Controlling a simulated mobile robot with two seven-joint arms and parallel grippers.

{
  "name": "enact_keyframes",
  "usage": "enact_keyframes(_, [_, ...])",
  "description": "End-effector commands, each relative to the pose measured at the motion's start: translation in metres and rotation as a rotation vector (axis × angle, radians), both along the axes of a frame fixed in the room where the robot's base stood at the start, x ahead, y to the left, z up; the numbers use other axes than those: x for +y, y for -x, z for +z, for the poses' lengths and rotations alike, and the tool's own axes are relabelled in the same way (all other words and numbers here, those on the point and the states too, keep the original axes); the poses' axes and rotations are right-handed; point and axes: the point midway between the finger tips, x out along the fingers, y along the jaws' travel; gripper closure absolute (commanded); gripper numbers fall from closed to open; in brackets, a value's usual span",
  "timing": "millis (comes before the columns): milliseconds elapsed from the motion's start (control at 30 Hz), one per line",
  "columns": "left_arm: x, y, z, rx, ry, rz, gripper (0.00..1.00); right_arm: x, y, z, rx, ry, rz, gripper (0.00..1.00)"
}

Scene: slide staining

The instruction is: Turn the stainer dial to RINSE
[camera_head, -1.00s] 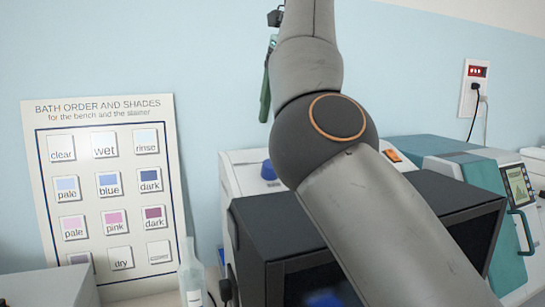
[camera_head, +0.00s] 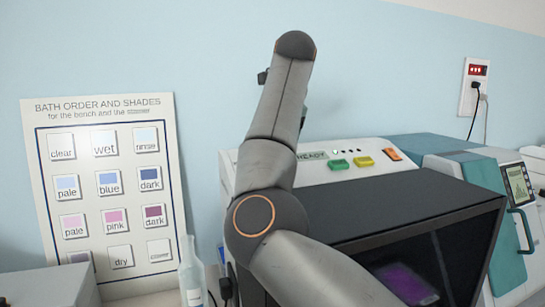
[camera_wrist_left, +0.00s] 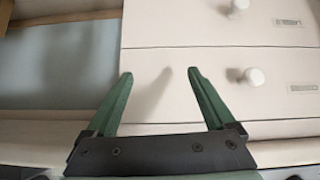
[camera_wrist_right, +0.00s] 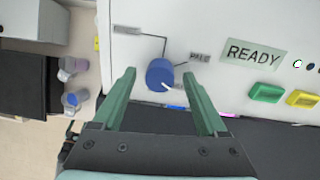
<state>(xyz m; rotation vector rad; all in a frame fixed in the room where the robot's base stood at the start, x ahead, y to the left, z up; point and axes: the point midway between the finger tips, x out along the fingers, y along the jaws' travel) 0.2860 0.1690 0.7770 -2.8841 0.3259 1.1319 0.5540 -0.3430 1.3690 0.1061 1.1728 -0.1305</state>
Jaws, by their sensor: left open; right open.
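The stainer (camera_head: 365,172) is a white machine with a dark hood and a READY sign. In the right wrist view its panel (camera_wrist_right: 225,20) carries the blue dial (camera_wrist_right: 161,75). The dial's white pointer mark aims toward the lower right, near a partly covered label. Lines lead to other labels, which are too blurred to read surely. My right gripper (camera_wrist_right: 159,74) is open, its fingertips on either side of the dial in the picture; contact cannot be told. In the head view my right arm hides the dial. My left gripper (camera_wrist_left: 160,72) is open and empty before white drawers (camera_wrist_left: 215,70).
Green and yellow buttons (camera_wrist_right: 265,92) lie right of the dial. A bath order chart (camera_head: 105,190) leans on the wall at left, with a clear bottle (camera_head: 191,275) before it. A teal machine (camera_head: 455,170) stands at right. Small jars (camera_wrist_right: 72,68) stand left of the stainer.

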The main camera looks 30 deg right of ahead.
Motion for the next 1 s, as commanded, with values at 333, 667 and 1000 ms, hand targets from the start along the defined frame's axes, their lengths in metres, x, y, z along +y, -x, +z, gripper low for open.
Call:
enact_keyframes(333, [-0.0001, -0.0003, 0.0002, -0.001, 0.000, 0.000, 0.12, -0.0003, 0.0002, 0.0000, 0.000, 0.000, -0.001, 0.48])
enact_keyframes(667, [-0.0004, -0.0005, 0.0003, -0.001, 0.001, 0.001, 0.12, -0.0003, 0.0003, 0.0002, 0.000, 0.000, -0.001, 0.86])
enact_keyframes(1000, [-0.0006, -0.0006, 0.0006, -0.002, 0.001, 0.001, 0.12, -0.0002, 0.0003, 0.0003, 0.001, 0.001, 0.002, 1.00])
